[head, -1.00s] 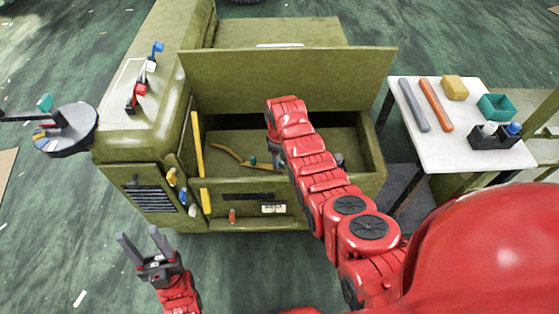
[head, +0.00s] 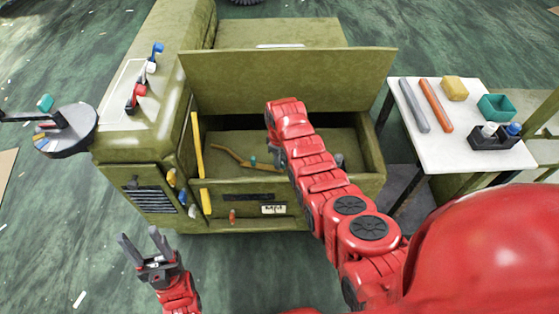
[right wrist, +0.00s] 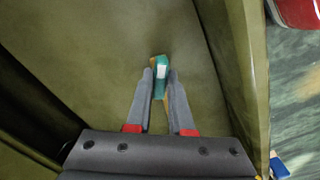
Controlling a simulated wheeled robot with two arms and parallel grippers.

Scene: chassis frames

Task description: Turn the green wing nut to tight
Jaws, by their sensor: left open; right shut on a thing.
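The green wing nut (right wrist: 161,72) is teal with a pale patch and sits between the fingertips of my right gripper (right wrist: 160,78), which is shut on it. A tan strip shows behind it in the right wrist view. In the head view, a small teal piece (head: 253,160) shows on a curved tan bar (head: 232,154) inside the open olive compartment (head: 371,150). My right arm reaches down into this compartment and hides part of it. My left gripper (head: 142,246) is open and empty, in front of the cabinet at the lower left.
The raised lid (head: 290,80) stands behind the compartment. Levers (head: 140,90) are on the cabinet's left top. A round dark tray (head: 70,130) is at the far left. A white table (head: 440,148) with bars, a yellow block and a teal box stands at the right.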

